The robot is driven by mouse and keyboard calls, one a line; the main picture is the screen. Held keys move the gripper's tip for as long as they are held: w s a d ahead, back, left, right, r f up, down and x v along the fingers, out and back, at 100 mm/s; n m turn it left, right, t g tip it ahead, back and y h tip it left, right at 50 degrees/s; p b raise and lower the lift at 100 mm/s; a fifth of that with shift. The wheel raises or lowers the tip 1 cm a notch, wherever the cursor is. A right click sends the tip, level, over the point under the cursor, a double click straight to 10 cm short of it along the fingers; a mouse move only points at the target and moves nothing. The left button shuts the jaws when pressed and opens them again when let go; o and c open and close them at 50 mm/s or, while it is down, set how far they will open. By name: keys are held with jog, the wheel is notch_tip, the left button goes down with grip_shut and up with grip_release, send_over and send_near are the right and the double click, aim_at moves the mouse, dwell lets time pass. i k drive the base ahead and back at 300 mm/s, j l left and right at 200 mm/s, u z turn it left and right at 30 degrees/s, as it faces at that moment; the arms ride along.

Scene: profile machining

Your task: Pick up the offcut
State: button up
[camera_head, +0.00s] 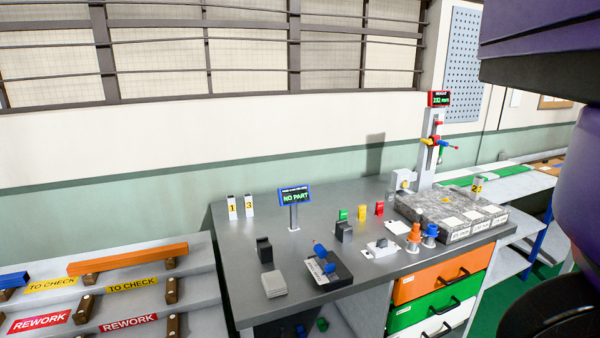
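I cannot tell for sure which piece is the offcut. A short blue piece (319,249) stands tilted on a black block (328,268) at the front of the grey workbench (255,240). A long orange bar (128,258) lies on supports on the left rack, and the end of a blue bar (14,280) shows at the left edge. Small blue and green pieces (322,325) lie below the bench's front edge, mostly hidden. Purple parts of my own arm fill the right side. My gripper is not in view.
The left rack (200,262) carries "TO CHECK" and "REWORK" labels. A "NO PART" display (295,196) stands on the bench. A granite plate (425,212) and a height gauge (428,150) are at the right. Coloured drawers (418,288) are below.

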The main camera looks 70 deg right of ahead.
aim_at(476, 189)
jog(key=z, duration=2.85)
